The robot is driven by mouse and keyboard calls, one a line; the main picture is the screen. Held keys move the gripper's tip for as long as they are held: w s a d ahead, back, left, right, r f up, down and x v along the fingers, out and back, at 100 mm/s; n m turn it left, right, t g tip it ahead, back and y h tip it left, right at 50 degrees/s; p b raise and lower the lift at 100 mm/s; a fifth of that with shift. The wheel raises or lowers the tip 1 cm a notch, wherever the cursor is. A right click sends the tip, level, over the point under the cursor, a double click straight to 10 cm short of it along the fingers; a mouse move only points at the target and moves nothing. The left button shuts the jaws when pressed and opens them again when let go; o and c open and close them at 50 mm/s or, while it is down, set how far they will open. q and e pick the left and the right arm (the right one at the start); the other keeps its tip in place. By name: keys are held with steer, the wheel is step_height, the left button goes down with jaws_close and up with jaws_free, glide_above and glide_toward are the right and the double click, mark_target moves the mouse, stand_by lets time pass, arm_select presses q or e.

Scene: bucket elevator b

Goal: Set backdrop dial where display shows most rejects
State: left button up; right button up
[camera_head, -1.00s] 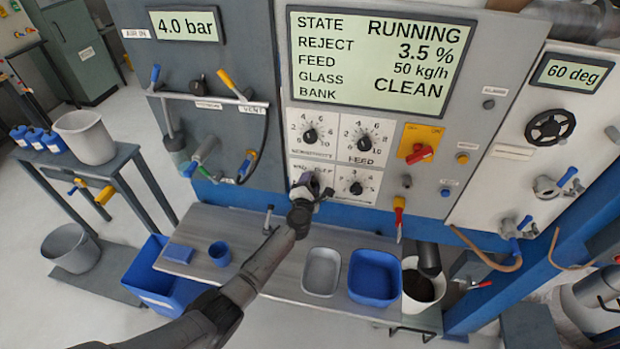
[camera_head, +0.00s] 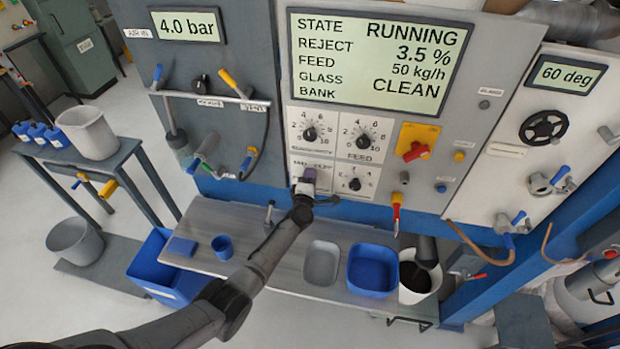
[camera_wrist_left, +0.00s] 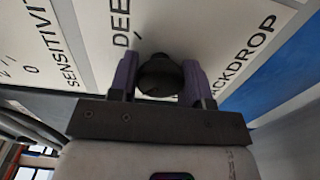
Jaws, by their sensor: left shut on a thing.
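The display (camera_head: 375,60) reads STATE RUNNING, REJECT 3.5 %, FEED 50 kg/h and GLASS BANK CLEAN. My left gripper (camera_head: 309,178) is at the lower-left dial panel below it, hiding most of that panel. In the left wrist view, the purple fingers of my left gripper (camera_wrist_left: 158,80) are shut on the dark round backdrop dial (camera_wrist_left: 160,72), one on each side. The backdrop label (camera_wrist_left: 245,48) is partly covered. The dial's pointer is hidden, so its setting cannot be read. My right gripper is not in view.
The sensitivity dial (camera_head: 309,134) is just above, the feed dial (camera_head: 362,141) above right, another dial (camera_head: 355,184) right. A red switch (camera_head: 417,151) is farther right. Below is a bench (camera_head: 245,222) with a grey tray (camera_head: 321,263) and blue tray (camera_head: 373,272).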

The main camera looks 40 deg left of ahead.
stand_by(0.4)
arm_select(q)
steer(key=o, duration=0.9)
steer(key=shift+p+v, duration=1.7)
steer(key=shift+v, duration=5.25)
steer(key=shift+w+d, duration=0.1)
